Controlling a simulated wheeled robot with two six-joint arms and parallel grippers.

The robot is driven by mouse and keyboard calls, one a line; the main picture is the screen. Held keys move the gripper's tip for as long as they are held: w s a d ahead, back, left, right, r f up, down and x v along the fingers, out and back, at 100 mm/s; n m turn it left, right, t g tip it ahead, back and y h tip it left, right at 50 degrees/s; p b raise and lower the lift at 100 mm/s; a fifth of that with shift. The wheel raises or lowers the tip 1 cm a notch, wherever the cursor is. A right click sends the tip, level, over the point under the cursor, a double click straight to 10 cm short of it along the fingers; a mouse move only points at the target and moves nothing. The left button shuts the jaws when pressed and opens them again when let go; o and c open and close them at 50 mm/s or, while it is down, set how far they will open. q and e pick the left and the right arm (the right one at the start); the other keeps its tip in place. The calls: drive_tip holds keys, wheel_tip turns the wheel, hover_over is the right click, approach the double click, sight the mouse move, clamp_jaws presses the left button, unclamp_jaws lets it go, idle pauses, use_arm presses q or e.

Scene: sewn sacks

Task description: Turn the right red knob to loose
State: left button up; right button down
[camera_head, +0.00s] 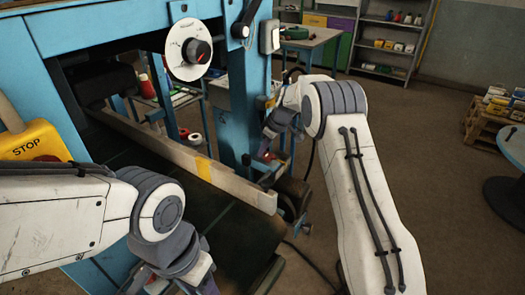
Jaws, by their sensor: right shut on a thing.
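My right gripper (268,152) is at the blue upright post of the machine, near the end of the pale rail. It is shut on a small red part, seemingly the right red knob (267,156), which is mostly hidden by the fingers. The knob's setting cannot be read. My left gripper (175,284) is low at the bottom edge, over the dark belt; its fingertips are cut off or hidden, so its opening does not show.
A white dial (175,55) with a dark and red knob is on the blue frame. A yellow STOP box (35,142) is at left. A pale rail (165,145) runs above the dark belt (235,235). Shelves (385,45) and a pallet (488,125) stand back right; open floor lies between.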

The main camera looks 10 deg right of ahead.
sight(273, 156)
drive_tip(key=c, duration=0.9)
unclamp_jaws()
drive_tip(key=shift+o, duration=0.2)
drive_tip(key=b+v, duration=0.1)
drive_tip(key=v, duration=0.9)
drive_tip(key=shift+s+r, duration=0.15)
drive_tip(key=shift+r, duration=0.05)
drive_tip(key=shift+d, duration=0.1)
drive_tip(key=s+a+r+m+g+p, duration=0.1)
drive_tip(key=s+a+r, duration=0.1)
drive_tip(key=s+a, duration=0.75)
drive_tip(key=s+a+r+g, duration=0.1)
drive_tip(key=s+a+r, duration=0.2)
drive_tip(key=s+a, duration=0.65)
drive_tip(key=s+d+f+h, duration=0.1)
drive_tip(key=s+d+f, duration=0.1)
drive_tip(key=s, duration=1)
drive_tip(key=s+d+f+m+g+h+p, duration=0.1)
drive_tip(key=s+d, duration=0.2)
drive_tip(key=s, duration=1)
drive_tip(key=shift+s+f, duration=0.3)
drive_tip(key=shift+f, duration=0.1)
